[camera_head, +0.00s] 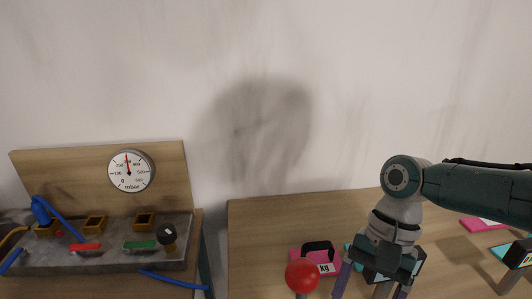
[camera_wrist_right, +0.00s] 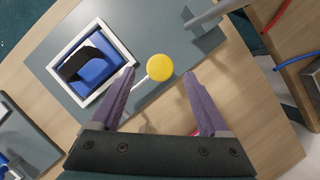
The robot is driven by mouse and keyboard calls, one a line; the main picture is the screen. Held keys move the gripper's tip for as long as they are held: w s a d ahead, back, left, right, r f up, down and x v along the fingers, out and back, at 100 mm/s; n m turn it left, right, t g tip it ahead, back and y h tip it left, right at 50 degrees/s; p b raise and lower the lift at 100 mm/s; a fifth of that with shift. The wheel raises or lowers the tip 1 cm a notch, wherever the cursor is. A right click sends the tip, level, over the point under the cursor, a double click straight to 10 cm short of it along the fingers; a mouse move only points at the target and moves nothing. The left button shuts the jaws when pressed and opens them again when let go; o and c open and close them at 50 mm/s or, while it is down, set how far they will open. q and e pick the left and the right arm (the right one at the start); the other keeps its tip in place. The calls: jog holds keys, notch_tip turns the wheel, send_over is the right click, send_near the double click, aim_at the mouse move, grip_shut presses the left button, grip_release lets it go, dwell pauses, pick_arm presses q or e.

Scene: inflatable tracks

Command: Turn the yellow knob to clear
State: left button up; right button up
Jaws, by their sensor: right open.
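The yellow knob (camera_wrist_right: 159,67) is a round yellow cap that shows in the right wrist view, with a thin white strip beside it on a grey panel (camera_wrist_right: 60,60). My right gripper (camera_wrist_right: 160,74) is open, its two purple fingers on either side of the knob in the picture. I cannot tell whether they touch it or how far above it they are. In the head view my right gripper (camera_head: 371,288) points down over the wooden table at the lower edge, and the knob does not show there. My left gripper is not in view.
A black rocker switch in a blue, white-framed recess (camera_wrist_right: 128,70) is beside the knob. In the head view a red ball (camera_head: 302,274) stands left of my right gripper, near a pink box (camera_head: 301,257). A gauge (camera_head: 131,171) and a grey hose panel (camera_head: 110,259) are left.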

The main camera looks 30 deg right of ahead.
jog(key=v, duration=0.7)
jog(key=shift+r+p, duration=0.2)
jog(key=shift+p, duration=0.2)
